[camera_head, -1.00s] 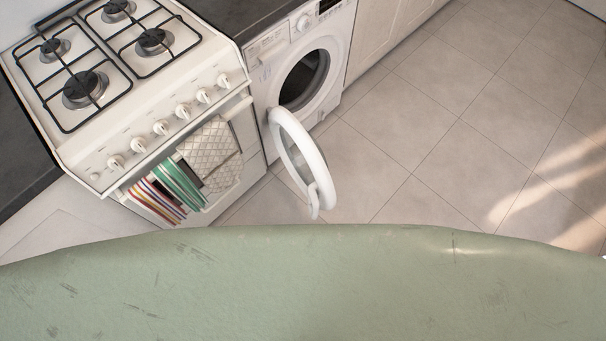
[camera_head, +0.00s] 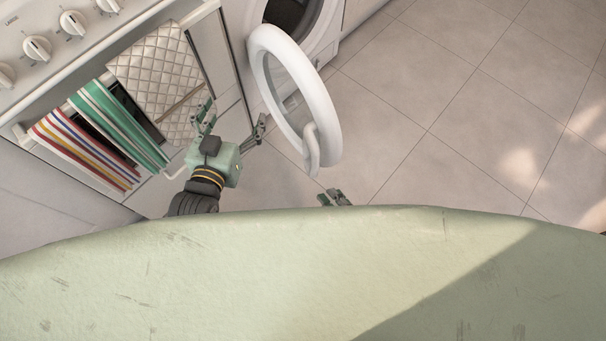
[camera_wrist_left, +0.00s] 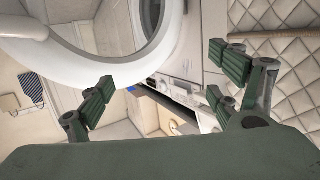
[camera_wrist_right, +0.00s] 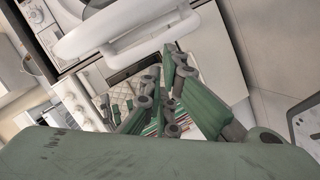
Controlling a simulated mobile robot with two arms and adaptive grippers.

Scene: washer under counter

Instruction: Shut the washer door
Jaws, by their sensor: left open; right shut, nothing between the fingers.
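The white ring-shaped washer door (camera_head: 325,105) stands wide open, swung out from the washer (camera_head: 325,40) over the floor. Its curved handle (camera_head: 311,150) is on the free edge, towards me. My left gripper (camera_head: 236,122) is open and empty, to the left of the door, between it and the oven front. In the left wrist view the door (camera_wrist_left: 85,75) fills the upper left, apart from the fingers. My right gripper (camera_wrist_right: 165,85) is shut and empty; in the right wrist view the door (camera_wrist_right: 120,25) lies just beyond its fingers. In the head view only its tip (camera_head: 335,197) shows.
The cooker (camera_head: 60,50) stands left of the washer, with a quilted cloth (camera_head: 158,80) and a striped towel (camera_head: 85,150) on its oven rail, close to my left gripper. The tiled floor (camera_head: 450,90) to the right is clear.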

